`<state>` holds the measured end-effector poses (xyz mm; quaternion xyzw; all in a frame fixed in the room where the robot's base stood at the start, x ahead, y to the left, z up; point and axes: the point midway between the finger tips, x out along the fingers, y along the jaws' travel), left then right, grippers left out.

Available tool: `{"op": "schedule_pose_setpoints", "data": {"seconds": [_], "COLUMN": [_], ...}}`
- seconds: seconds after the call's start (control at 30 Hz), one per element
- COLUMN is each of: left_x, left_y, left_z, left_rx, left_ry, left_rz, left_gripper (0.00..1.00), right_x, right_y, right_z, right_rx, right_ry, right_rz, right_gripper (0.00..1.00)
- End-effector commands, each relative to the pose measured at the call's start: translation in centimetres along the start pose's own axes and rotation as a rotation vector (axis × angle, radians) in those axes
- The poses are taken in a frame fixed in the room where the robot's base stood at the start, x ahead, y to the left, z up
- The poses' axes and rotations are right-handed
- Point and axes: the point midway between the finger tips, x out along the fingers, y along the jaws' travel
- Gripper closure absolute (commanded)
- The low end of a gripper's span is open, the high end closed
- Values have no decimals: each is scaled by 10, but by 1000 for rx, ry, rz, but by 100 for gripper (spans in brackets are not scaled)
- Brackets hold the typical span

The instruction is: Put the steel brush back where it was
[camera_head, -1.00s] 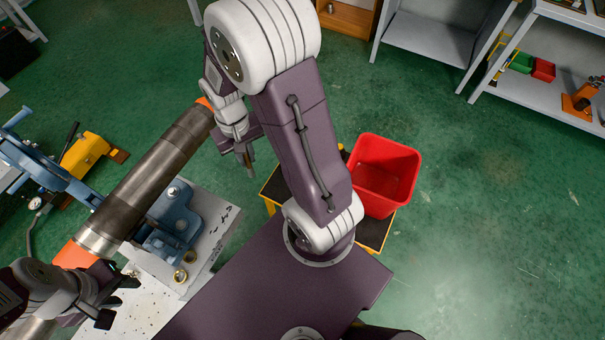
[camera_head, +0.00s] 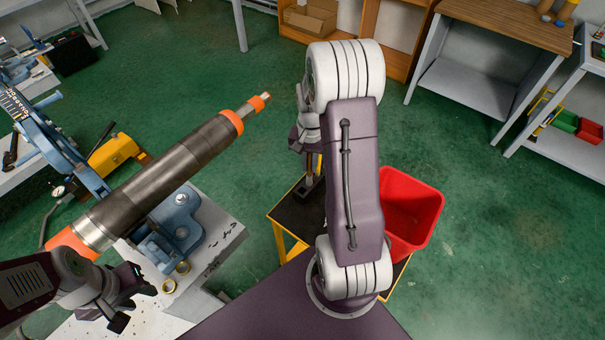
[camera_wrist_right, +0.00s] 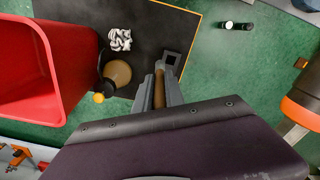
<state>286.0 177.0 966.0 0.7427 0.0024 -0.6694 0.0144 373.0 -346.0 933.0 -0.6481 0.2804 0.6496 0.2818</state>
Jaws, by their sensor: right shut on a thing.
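My right gripper (camera_wrist_right: 160,88) is shut on the steel brush, whose brown handle (camera_wrist_right: 159,94) shows between the fingers in the right wrist view. The brush's working end cannot be made out clearly. The gripper is over the black top of the yellow-framed cart (camera_head: 283,210), left of the red bin; whether the brush touches the top, I cannot tell. In the head view this gripper (camera_head: 309,188) is partly hidden by my arm. My left gripper (camera_head: 130,303) is open and empty at the lower left, below the pipe's near end.
The red bin (camera_head: 410,210) is beside my right arm. On the cart top are a brown round container (camera_wrist_right: 117,73) and a crumpled white rag (camera_wrist_right: 120,40).

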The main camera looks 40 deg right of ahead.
Motion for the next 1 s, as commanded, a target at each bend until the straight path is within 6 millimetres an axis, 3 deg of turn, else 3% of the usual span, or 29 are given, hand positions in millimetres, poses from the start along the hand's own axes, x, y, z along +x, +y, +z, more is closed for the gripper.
{"op": "schedule_pose_setpoints", "data": {"seconds": [0.2,0.33,0.57,1.0], "left_x": [-3,-3,-4,0], "left_y": [0,0,0,0], "left_z": [0,0,0,0], "left_rx": [0,0,0,0], "left_ry": [0,0,0,0], "left_rz": [0,0,0,0], "left_gripper": [64,64,64,64], "right_x": [18,22,57,65], "right_y": [-25,-26,-26,-26], "right_z": [-18,-19,-18,-19], "right_rx": [-1,0,0,0], "right_ry": [0,-1,-3,1], "right_rz": [0,0,1,0], "right_gripper": [100,100,100,100]}}
